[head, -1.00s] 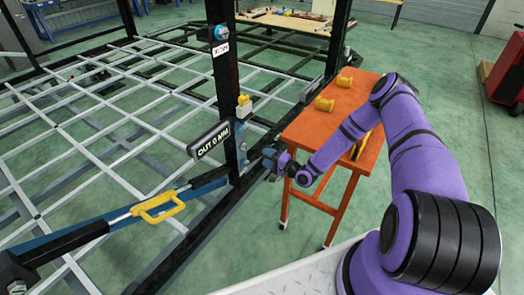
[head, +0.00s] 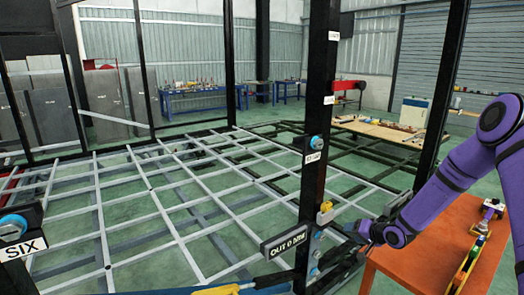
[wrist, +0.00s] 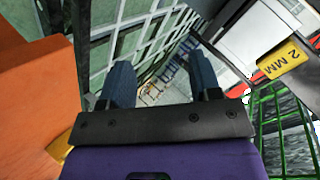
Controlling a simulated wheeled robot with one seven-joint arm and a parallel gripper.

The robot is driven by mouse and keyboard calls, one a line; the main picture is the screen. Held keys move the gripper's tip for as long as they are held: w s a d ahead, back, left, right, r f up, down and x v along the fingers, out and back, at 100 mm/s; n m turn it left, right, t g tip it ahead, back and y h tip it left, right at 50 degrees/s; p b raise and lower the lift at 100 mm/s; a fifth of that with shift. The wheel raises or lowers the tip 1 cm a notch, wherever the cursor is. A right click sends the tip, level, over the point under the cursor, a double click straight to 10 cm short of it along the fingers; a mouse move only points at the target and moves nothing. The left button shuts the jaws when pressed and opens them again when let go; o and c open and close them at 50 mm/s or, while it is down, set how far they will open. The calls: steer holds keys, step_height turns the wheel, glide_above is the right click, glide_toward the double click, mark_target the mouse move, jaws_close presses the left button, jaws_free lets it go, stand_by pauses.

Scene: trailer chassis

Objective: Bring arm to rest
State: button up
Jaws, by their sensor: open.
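My purple arm (head: 440,200) reaches in from the right of the head view, bent at the elbow and stretched towards the black upright post (head: 314,150). My gripper (head: 350,236) is small and dark there, close to the post's lower right side; contact cannot be told. In the wrist view my gripper (wrist: 162,78) shows two dark blue-grey fingers spread apart, with nothing between them. The chassis's grey lattice shows beyond the fingertips.
An orange table (head: 425,262) stands below my arm, with a yellow tool (head: 466,268) on it. A sign (head: 285,241) reading "OUT 0 MM" and a yellow block (head: 325,212) are on the post. The lattice frame (head: 150,190) spreads left. A yellow "2 MM" label (wrist: 284,60) is near the fingers.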

steer(key=s+d+r+n+g+h, duration=0.1)
steer(key=s+r+h, duration=0.45)
steer(key=r, duration=0.95)
steer(key=s+d+r+n+g+h, duration=0.1)
steer(key=s+r+n+h, duration=0.1)
steer(key=s+r, duration=1)
steer(key=s+a+r, duration=0.1)
steer(key=s+r, duration=0.3)
steer(key=s, duration=0.5)
steer(key=s+a+r+g+y, duration=0.1)
steer(key=s+r, duration=0.3)
steer(key=s, duration=0.5)
steer(key=s+a+r+n+g, duration=0.1)
steer(key=s+a+r, duration=0.2)
steer(key=s, duration=0.6)
steer(key=shift+r, duration=0.95)
